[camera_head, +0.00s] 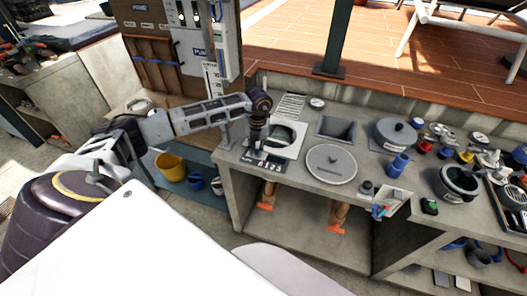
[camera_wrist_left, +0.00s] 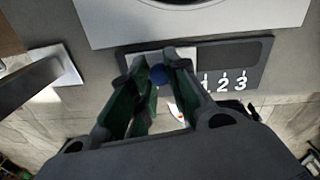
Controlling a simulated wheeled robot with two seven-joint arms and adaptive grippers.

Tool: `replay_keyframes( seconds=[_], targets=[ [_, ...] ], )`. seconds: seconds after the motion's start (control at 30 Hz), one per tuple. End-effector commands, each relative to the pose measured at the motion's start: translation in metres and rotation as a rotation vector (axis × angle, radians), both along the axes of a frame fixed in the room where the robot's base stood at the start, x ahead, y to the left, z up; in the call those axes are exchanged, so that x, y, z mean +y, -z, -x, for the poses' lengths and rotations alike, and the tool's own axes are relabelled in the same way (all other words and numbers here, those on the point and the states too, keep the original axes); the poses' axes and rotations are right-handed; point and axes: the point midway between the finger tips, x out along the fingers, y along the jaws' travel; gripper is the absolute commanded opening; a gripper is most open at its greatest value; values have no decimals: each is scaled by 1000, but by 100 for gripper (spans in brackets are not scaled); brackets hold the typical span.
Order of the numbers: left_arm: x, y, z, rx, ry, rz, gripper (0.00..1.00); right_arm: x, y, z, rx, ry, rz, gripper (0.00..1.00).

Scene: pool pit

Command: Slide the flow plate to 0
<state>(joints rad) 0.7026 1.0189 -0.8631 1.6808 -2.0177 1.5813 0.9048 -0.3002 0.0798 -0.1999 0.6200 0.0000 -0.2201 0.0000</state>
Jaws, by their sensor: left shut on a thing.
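White digits 1, 2 and 3 show on the track right of my fingers; the 1 is partly covered. Any 0 mark is hidden behind the gripper. My left gripper (camera_wrist_left: 157,69) is shut on the knob, one finger on each side. In the head view, my left gripper (camera_head: 253,143) reaches down over the numbered track (camera_head: 266,163) at the counter's front left. My right gripper is not in view.
A pale panel with a round opening (camera_head: 288,138) lies just behind the track. A round grey lid (camera_head: 331,164), a square sink (camera_head: 339,128) and a lidded pot (camera_head: 396,134) stand to the right. A grey post (camera_head: 215,95) rises left of my gripper.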

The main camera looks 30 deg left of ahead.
Motion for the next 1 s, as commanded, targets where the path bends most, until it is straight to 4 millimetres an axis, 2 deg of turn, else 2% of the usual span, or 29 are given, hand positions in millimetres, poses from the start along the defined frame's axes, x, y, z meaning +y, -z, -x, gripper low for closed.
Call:
replay_keyframes(
  seconds=[0.13, 0.47, 0.5, 0.63, 1.0],
  targets=[
    [10, 0, 1, -4, -1, -1, 0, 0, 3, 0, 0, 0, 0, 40],
    [13, -2, 1, -4, -3, -4, 0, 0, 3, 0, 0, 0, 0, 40],
    [13, -2, 1, -4, -4, -5, 22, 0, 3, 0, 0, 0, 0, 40],
    [13, -1, 1, -4, -3, -4, 39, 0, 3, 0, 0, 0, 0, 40],
    [10, -1, 2, -3, 0, 0, 40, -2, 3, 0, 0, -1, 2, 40]
  ],
)
